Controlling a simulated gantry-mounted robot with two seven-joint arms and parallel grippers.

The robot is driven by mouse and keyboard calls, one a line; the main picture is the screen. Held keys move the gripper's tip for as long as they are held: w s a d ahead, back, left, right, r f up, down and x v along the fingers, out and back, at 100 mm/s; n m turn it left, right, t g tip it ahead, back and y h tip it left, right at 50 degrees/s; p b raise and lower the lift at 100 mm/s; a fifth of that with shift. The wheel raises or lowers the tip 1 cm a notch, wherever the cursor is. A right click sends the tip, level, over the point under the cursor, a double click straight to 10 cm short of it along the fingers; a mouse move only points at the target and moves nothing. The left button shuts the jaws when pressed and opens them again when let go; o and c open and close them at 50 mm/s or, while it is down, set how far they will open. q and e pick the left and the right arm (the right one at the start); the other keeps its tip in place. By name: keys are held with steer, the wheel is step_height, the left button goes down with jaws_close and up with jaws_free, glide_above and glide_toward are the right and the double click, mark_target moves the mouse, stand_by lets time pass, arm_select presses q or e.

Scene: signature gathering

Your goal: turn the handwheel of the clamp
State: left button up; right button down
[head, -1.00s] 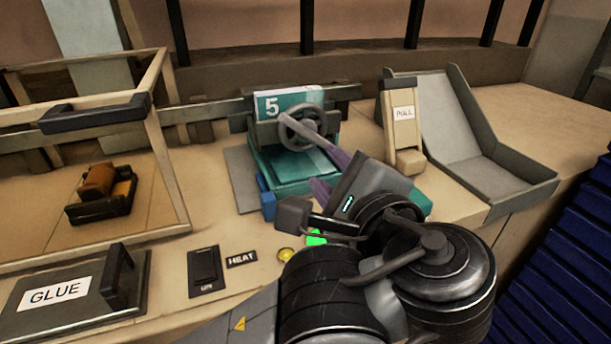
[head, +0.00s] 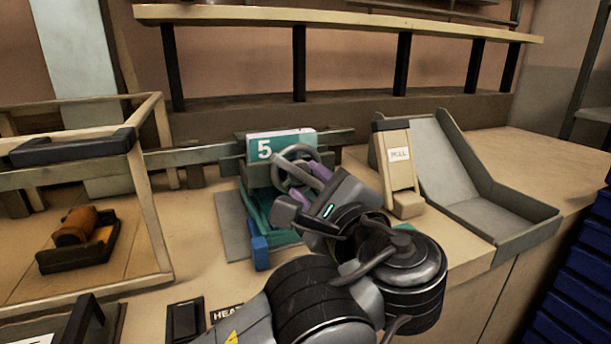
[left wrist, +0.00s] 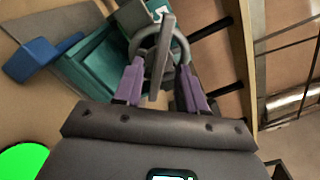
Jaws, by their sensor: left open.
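The clamp has a teal body (head: 256,203) and a grey ring-shaped handwheel (head: 289,152), with a teal-and-white block marked 5 (head: 263,150) behind the wheel. My left gripper (head: 307,184) is open at the wheel's near side, and its body hides part of the clamp. In the left wrist view, the purple fingers (left wrist: 160,92) stand apart at the near edge of the handwheel (left wrist: 137,45). A grey bar of the wheel (left wrist: 164,50) reaches into the space between them. I cannot tell whether either finger touches the wheel. My right gripper is not in view.
A blue block (head: 259,252) sits at the clamp's front left corner. A wooden lever marked PULL (head: 401,180) and a grey chute (head: 480,205) stand to the right. A wooden frame (head: 150,205) with a brown roller (head: 75,226) is at left. A shelf (head: 350,20) runs above.

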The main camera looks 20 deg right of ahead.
mark_target(300, 172)
arm_select(q)
steer(key=shift+w, duration=1.35)
jaws_close()
